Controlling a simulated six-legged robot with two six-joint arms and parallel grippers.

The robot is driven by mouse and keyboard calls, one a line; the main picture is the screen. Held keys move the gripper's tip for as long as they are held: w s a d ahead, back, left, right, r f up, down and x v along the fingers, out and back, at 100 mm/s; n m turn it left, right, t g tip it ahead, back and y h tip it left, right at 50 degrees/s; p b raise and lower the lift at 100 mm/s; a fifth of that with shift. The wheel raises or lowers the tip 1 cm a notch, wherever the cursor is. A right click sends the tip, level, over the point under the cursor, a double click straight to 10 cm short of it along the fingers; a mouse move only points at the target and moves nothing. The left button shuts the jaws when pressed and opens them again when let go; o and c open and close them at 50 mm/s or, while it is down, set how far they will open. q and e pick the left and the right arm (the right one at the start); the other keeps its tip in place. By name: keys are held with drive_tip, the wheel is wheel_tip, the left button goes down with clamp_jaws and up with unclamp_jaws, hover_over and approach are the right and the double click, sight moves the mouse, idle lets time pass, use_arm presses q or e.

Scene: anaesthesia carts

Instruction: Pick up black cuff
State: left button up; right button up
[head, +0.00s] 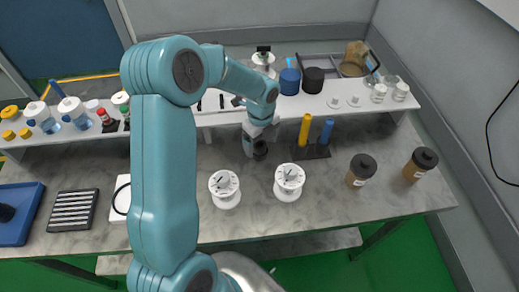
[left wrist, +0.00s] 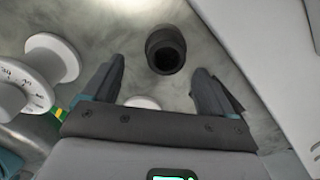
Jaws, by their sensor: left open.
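The black cuff (head: 260,149) is a short dark hollow cylinder on the marble worktop, below the raised shelf. It also shows in the left wrist view (left wrist: 165,44), its dark opening visible, beyond the fingertips and roughly centred between them. My left gripper (head: 250,147) reaches down close beside the cuff in the head view. In the left wrist view my left gripper (left wrist: 160,68) has its two dark fingers spread apart with nothing between them; I cannot tell if either touches the cuff. My right gripper is not in view.
Two white spools (head: 225,188) (head: 289,181) stand in front of the cuff. A dark holder with yellow and blue cylinders (head: 310,151) is to the right. Brown jars (head: 361,169) stand farther right. The shelf (head: 220,118) with bottles and canisters runs behind.

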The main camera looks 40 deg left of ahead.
sight(261, 150)
use_arm(q)
drive_tip(key=f, duration=0.3)
drive_tip(key=f+p, duration=0.1)
drive_tip(key=f, duration=0.1)
drive_tip(key=shift+w+a, duration=0.3)
drive_tip(key=shift+a, duration=0.1)
drive_tip(key=shift+s+d+r, duration=0.15)
drive_tip(key=shift+d+r, duration=0.1)
drive_tip(key=shift+a+f, duration=0.15)
drive_tip(key=c, duration=1.1)
drive_tip(key=shift+c, duration=0.2)
drive_tip(key=shift+w, duration=0.2)
